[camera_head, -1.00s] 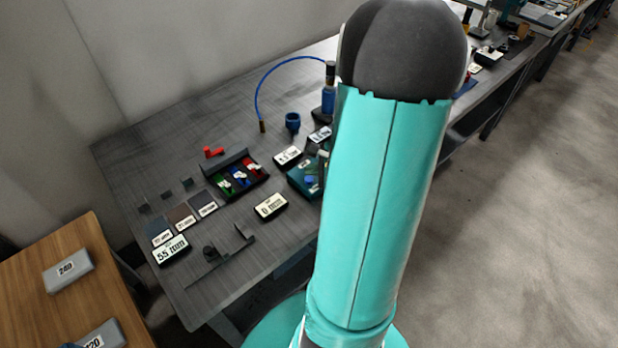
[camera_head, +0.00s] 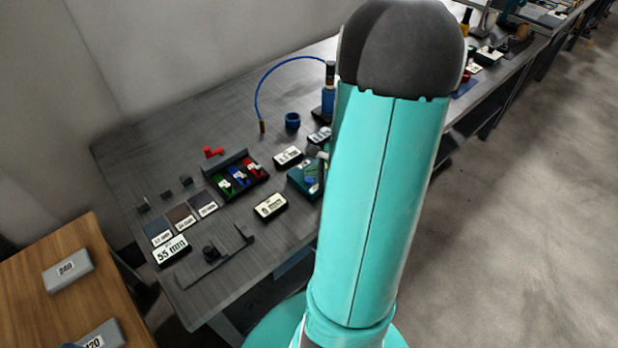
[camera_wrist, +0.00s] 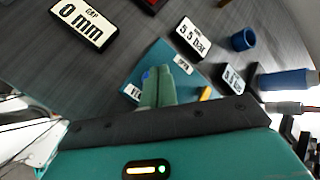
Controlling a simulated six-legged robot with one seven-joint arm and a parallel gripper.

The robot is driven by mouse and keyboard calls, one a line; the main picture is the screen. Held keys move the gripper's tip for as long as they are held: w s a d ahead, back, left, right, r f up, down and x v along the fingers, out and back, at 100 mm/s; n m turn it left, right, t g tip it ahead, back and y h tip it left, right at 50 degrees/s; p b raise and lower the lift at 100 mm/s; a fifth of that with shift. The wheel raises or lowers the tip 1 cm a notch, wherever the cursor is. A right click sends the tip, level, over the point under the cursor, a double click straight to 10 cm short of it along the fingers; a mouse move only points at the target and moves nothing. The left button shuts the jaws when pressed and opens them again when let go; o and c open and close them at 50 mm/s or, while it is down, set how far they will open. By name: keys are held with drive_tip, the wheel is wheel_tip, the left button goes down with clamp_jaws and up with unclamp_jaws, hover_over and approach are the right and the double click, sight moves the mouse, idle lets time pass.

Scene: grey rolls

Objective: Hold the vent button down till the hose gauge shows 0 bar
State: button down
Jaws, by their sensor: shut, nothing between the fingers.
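The teal vent box (camera_head: 300,178) stands on the grey bench, partly behind my arm in the head view. A blue button (camera_head: 310,181) shows on its top. In the wrist view, the box (camera_wrist: 137,77) has a VENT label (camera_wrist: 134,94) and an OPEN label (camera_wrist: 183,65). My gripper (camera_wrist: 158,71) is shut and empty, its green fingertips over the box. A bit of blue (camera_wrist: 146,75) shows by the left fingertip; I cannot tell whether they touch. One gauge (camera_wrist: 193,39) reads 5.5 bar; a second bar display (camera_wrist: 233,79) is beside it. Their small headings are unclear.
A gap display (camera_wrist: 84,23) reads 0 mm. A blue cup (camera_head: 292,121), a blue hose (camera_head: 285,65) and a blue cylinder (camera_wrist: 288,81) are near the gauges. A tray of coloured pieces (camera_head: 240,178) lies left of the box.

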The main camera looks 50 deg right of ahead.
drive_tip(key=shift+f, duration=0.65)
idle(2.4)
drive_tip(key=shift+r, duration=0.15)
idle(1.1)
drive_tip(key=shift+r, duration=0.8)
drive_tip(key=shift+r, duration=2.5)
